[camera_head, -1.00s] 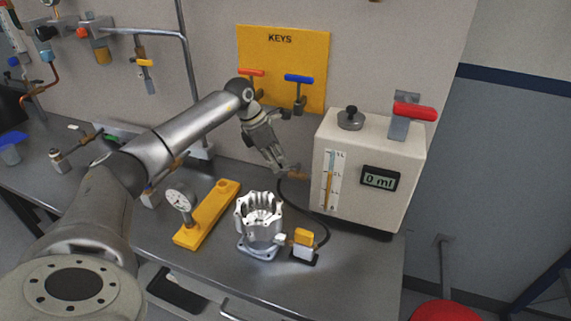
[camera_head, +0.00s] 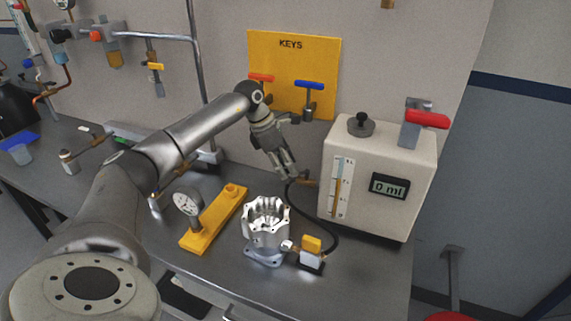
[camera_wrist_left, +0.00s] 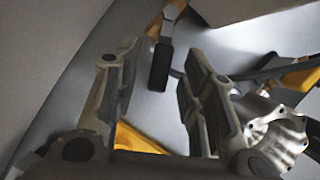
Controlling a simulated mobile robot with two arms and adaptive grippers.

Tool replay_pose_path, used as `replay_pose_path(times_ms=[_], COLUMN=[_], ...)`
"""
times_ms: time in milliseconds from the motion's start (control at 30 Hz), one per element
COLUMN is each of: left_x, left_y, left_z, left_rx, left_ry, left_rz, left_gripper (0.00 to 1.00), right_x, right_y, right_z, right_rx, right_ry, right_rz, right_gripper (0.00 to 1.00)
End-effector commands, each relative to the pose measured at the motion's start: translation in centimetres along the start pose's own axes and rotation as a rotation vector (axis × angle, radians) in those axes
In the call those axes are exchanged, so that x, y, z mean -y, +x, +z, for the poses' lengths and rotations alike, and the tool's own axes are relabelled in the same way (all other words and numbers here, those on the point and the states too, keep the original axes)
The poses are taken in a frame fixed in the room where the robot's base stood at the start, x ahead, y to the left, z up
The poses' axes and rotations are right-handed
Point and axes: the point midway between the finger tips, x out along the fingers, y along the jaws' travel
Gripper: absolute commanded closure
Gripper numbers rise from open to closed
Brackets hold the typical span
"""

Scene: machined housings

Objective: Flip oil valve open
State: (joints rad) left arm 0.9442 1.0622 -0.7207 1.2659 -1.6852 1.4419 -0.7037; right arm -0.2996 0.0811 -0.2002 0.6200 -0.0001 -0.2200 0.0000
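The oil dispenser (camera_head: 375,160) is a cream box on the bench with a level gauge and a display reading "0 ml". A small brass valve (camera_head: 307,183) sticks out low on its left side. In the left wrist view, a brass fitting with a dark lever (camera_wrist_left: 160,67) shows ahead, between and beyond my fingertips. My left gripper (camera_head: 289,177) points down beside the valve, close to its outer end. The fingers (camera_wrist_left: 155,75) are apart with nothing clamped between them. Whether a finger touches the lever cannot be told. My right gripper is not in view.
A silver housing (camera_head: 266,225) stands on the bench in front, joined by a black hose (camera_head: 330,240) at a yellow-topped clamp (camera_head: 311,248). A yellow gauge fixture (camera_head: 213,222) lies to its left. The keys board (camera_head: 290,75) hangs behind my arm.

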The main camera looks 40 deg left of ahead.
Motion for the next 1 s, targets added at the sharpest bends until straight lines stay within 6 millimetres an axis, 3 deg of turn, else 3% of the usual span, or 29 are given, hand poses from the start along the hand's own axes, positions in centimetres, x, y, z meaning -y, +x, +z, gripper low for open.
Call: replay_pose_path(times_ms=[333,800,1000], left_x=[0.0,0.0,0.0], left_y=[-0.9,-10.0,-11.8], left_z=[0.0,0.0,0.0], left_rx=[0.0,0.002,0.0], left_ry=[0.0,0.0,0.0], left_rz=[0.0,0.001,-0.001], left_gripper=[0.62,0.62,0.62], right_x=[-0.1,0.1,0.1], right_y=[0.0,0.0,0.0], right_z=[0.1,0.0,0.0], right_rx=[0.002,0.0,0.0], right_ry=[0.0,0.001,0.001], right_rz=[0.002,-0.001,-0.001], right_gripper=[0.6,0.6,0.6])
